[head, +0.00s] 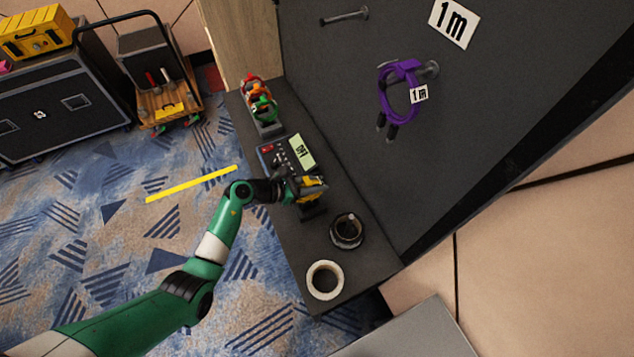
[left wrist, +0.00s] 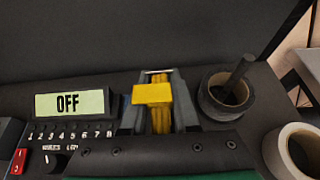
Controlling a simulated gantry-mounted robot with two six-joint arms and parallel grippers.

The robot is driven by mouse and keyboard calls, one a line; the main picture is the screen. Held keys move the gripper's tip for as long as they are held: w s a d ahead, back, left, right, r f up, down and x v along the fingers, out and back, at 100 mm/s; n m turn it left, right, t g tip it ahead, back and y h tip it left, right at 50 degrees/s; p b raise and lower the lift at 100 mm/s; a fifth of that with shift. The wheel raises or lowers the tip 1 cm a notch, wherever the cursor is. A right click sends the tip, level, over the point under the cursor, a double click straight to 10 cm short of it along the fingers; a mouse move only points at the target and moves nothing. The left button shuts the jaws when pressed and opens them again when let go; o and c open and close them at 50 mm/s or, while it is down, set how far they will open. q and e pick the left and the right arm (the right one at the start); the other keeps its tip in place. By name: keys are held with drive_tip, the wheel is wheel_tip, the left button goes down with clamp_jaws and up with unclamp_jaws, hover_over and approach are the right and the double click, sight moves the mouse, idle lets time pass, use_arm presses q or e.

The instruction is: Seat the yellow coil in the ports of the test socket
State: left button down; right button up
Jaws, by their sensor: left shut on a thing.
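My left gripper (head: 308,190) is over the dark shelf, in the middle of the head view. It is shut on the yellow coil (left wrist: 154,94), which sits between the two grey fingers in the left wrist view. Only a little yellow shows at the gripper in the head view. A tester box (head: 288,156) with a display reading OFF (left wrist: 68,103) lies beside the gripper. A dark block (head: 313,213) shows just below the gripper; I cannot tell whether it is the test socket or whether the coil touches any port. My right gripper is out of view.
A black roll (head: 347,231) with a dark rod and a white tape roll (head: 325,280) lie at the shelf's near end. Red and green items (head: 260,98) stand at its far end. A purple coil (head: 398,92) hangs on a wall hook; another hook (head: 345,17) is empty.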

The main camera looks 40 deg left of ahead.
use_arm(q)
drive_tip(key=shift+f, duration=0.2)
idle(0.4)
drive_tip(key=shift+f+b, duration=0.4)
drive_tip(key=shift+b, duration=0.05)
idle(0.4)
drive_tip(key=shift+f, duration=0.45)
drive_tip(key=c, duration=0.6)
unclamp_jaws()
